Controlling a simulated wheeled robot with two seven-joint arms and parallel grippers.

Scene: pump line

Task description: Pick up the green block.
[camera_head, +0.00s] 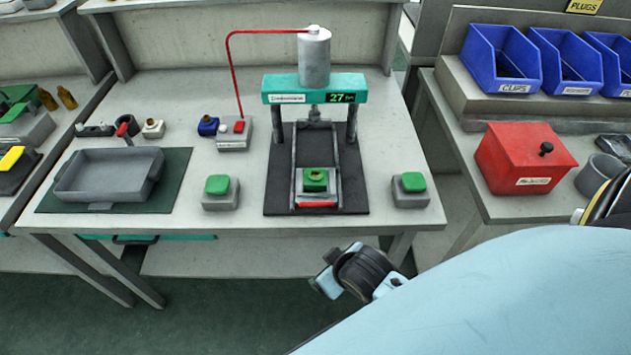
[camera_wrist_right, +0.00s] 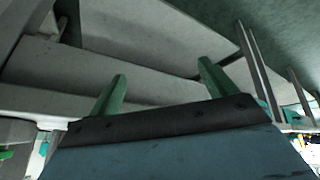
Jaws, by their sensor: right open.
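A green block (camera_head: 316,177) with a round brass-coloured centre sits in the small holder of the press, between its two rails and under the teal crossbar. My right arm comes in from the lower right in the head view. Its wrist end (camera_head: 345,272) is in front of the table's front edge, below and apart from the block. In the right wrist view my right gripper (camera_wrist_right: 161,69) has its two green fingers spread wide with nothing between them. The block is not seen in that view. My left gripper is not in view.
The press (camera_head: 315,88) stands on a black mat, with a green-topped button box (camera_head: 220,192) to its left and another (camera_head: 409,189) to its right. A grey tray (camera_head: 108,203) is at the left. A red box (camera_head: 522,160) and blue bins (camera_head: 502,62) are on the right bench.

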